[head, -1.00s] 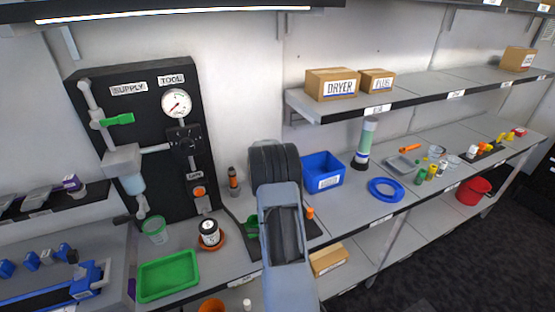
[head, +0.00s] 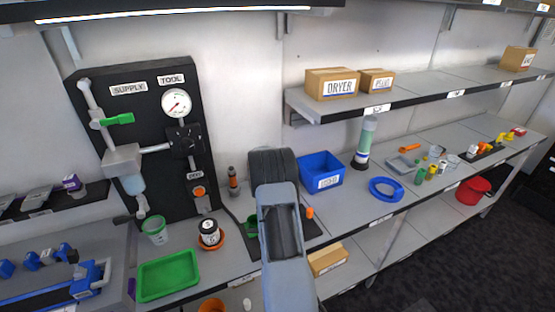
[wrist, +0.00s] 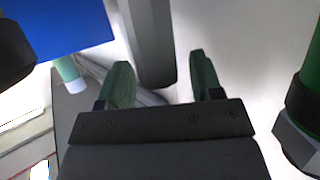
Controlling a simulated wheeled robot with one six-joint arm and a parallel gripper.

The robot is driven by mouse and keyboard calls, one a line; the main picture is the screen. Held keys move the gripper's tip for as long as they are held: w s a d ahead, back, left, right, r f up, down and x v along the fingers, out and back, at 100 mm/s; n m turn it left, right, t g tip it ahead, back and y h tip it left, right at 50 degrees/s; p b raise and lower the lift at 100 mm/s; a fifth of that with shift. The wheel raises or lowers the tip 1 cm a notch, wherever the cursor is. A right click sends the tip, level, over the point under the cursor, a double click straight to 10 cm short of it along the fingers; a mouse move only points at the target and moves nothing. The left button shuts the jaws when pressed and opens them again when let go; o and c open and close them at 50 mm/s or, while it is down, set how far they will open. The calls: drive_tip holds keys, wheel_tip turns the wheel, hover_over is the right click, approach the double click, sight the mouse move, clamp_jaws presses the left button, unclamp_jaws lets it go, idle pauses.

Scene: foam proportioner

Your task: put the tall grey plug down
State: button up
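My gripper (wrist: 162,80) shows in the wrist view with its two dark green fingers apart. A long grey faceted piece, which looks like the tall grey plug (wrist: 152,35), reaches from the top edge down to between the fingertips. A gap shows between it and the right finger; on the left it is close to the finger, and I cannot tell whether they touch. What its far end rests on is out of view. In the head view my own arm hides the gripper and the plug.
A blue bin (head: 321,171) stands right of my arm; its blue wall (wrist: 65,25) fills the wrist view's upper left. A green piece with a dark base (wrist: 302,110) is close at the right. A green tray (head: 168,275) lies left.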

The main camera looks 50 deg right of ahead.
drive_tip(key=b+v, duration=0.1)
drive_tip(key=v, duration=1.1)
idle(0.5)
